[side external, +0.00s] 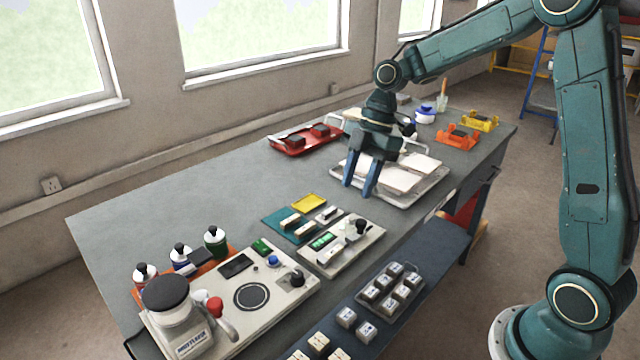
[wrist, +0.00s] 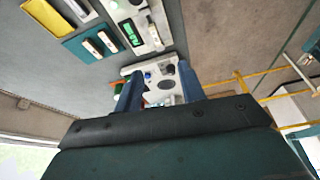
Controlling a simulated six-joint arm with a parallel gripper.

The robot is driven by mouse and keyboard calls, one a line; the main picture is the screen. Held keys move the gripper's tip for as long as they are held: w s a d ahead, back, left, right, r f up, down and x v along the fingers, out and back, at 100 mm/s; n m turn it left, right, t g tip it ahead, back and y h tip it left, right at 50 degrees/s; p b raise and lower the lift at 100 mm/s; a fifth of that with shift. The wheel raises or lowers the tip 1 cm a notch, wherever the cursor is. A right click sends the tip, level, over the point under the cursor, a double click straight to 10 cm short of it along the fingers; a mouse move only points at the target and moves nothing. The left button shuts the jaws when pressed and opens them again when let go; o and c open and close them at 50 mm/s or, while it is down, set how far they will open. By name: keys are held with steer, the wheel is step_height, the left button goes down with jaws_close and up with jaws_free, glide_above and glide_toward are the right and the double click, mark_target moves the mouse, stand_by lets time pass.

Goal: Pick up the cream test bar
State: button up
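Two small light bars lie on a teal mat (side external: 275,222) left of my gripper in the side view: a cream bar (side external: 290,222) and another pale bar (side external: 305,229) beside it. They also show in the wrist view on the teal mat (wrist: 71,47). A whitish bar (side external: 328,215) lies on a small grey plate close by. I cannot tell surely which is the cream test bar. My gripper (side external: 359,188) is open and empty, pointing down at the front left of a metal tray, apart from the bars. Its spread fingers show in the wrist view (wrist: 159,92).
The metal tray (side external: 440,180) holds white tiles. A tester with a green display (side external: 345,250) stands in front of the mat, a larger machine (side external: 225,300) to its left. A yellow pad (side external: 309,202) lies behind. A red tray (side external: 285,150) stands at the back; the bench's left rear is clear.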

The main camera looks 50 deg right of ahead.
steer(key=shift+w+d+f+n, duration=0.2)
steer(key=shift+w+f+n, duration=0.15)
steer(key=shift+f, duration=0.15)
steer(key=shift+w+d+f+n, duration=0.15)
steer(key=shift+w+f+n, duration=0.15)
steer(key=shift+f, duration=0.15)
steer(key=shift+f, duration=0.1)
glide_above(334, 250)
steer(key=d, duration=0.3)
steer(key=shift+s+a+f, duration=0.1)
steer(key=shift+f, duration=1.85)
steer(key=shift+a+f, duration=0.1)
steer(key=shift+f, duration=1.85)
steer(key=shift+x, duration=2.6)
jaws_close()
